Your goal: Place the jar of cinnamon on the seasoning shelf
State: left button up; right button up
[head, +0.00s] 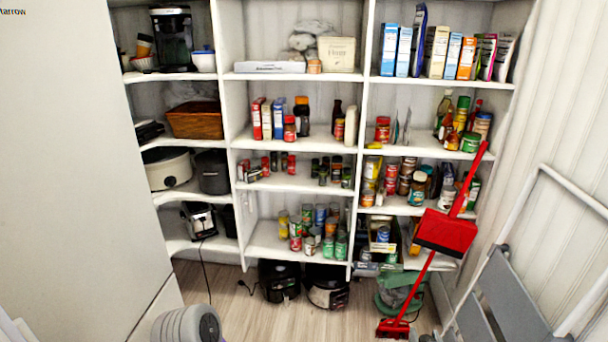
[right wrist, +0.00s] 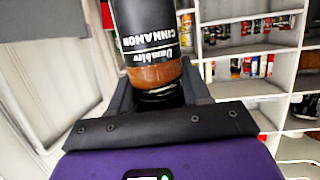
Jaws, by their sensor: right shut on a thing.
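My right gripper (right wrist: 160,96) shows in the right wrist view and is shut on the jar of cinnamon (right wrist: 152,42). The jar has a dark label with "CINNAMON" upside down in this picture, and brown contents show at the end near the fingers. The jar's far end is cut off by the top edge. In the head view I cannot make out the jar or clearly see either gripper. A narrow middle shelf (head: 300,187) holds several small red and dark spice containers and looks like the seasoning shelf. It has some bare front edge.
Shelf bays hold boxes (head: 437,50), bottles, cans (head: 308,228) and small appliances. A red broom and dustpan (head: 447,232) lean in front of the right bay. A folding ladder (head: 500,300) stands at the right. Bare floor (head: 235,285) lies in front of the shelving.

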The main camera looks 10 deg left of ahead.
aim_at(275, 182)
jog(key=i, duration=1.5)
jog(key=u, duration=1.4)
jog(key=i, duration=0.65)
jog(key=z, duration=0.1)
